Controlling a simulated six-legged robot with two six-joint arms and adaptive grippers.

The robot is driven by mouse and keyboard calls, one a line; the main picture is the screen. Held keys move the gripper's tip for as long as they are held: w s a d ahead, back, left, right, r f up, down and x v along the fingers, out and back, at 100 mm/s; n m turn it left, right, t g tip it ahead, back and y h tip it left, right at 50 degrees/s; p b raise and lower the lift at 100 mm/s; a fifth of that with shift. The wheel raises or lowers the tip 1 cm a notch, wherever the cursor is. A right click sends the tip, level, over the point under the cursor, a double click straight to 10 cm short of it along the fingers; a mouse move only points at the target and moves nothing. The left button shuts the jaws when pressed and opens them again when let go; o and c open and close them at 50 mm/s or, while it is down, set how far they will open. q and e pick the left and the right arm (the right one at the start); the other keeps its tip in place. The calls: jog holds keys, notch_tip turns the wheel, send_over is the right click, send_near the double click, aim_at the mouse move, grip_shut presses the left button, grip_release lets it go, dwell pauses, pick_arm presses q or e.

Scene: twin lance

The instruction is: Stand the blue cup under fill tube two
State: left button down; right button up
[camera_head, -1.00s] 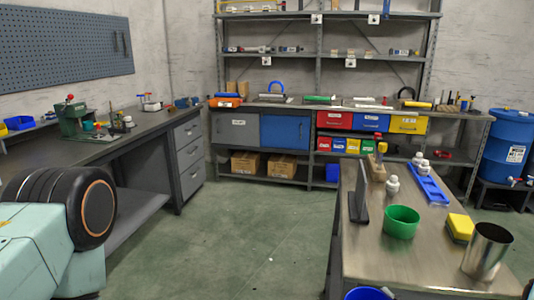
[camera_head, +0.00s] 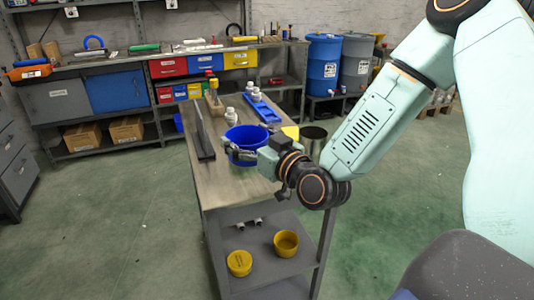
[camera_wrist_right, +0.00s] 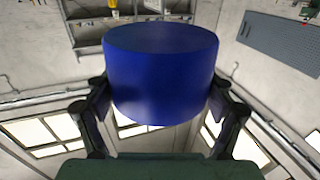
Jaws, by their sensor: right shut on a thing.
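The blue cup (camera_head: 247,137) is in my right gripper (camera_head: 240,151), over the near part of the workbench top (camera_head: 236,184). Its mouth faces up, showing the inside. The right wrist view shows the cup's blue side (camera_wrist_right: 160,85) between the two fingers (camera_wrist_right: 160,112), which are shut on it. I cannot tell whether its base touches the bench. My left gripper is not in view. I cannot make out any fill tube in these views.
Behind are white bottles (camera_head: 231,115) and a blue tray (camera_head: 264,110). Yellow tubs (camera_head: 286,243) sit on the lower shelf.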

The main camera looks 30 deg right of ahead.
jog(key=w+d+m+h, duration=0.2)
jog(key=w+d+h, duration=0.15)
jog(key=d, duration=0.25)
jog(key=d+f, duration=0.1)
jog(key=f, duration=0.1)
jog(key=d+f+m+h+b, duration=0.1)
jog(key=f, duration=0.1)
jog(key=d+f+h+b, duration=0.1)
jog(key=f, duration=0.2)
jog(key=shift+s+d+m+g+h, duration=0.1)
jog(key=shift+s+m+g+h, duration=0.2)
jog(key=shift+m, duration=0.1)
jog(key=shift+w+d+f, duration=0.1)
jog(key=shift+w+f, duration=0.05)
jog(key=shift+f, duration=0.4)
notch_tip(320, 180, down, 3)
jog(key=shift+r+b, duration=0.1)
jog(key=shift+b, duration=0.7)
jog(key=shift+f, duration=0.35)
jog(key=shift+f, duration=0.1)
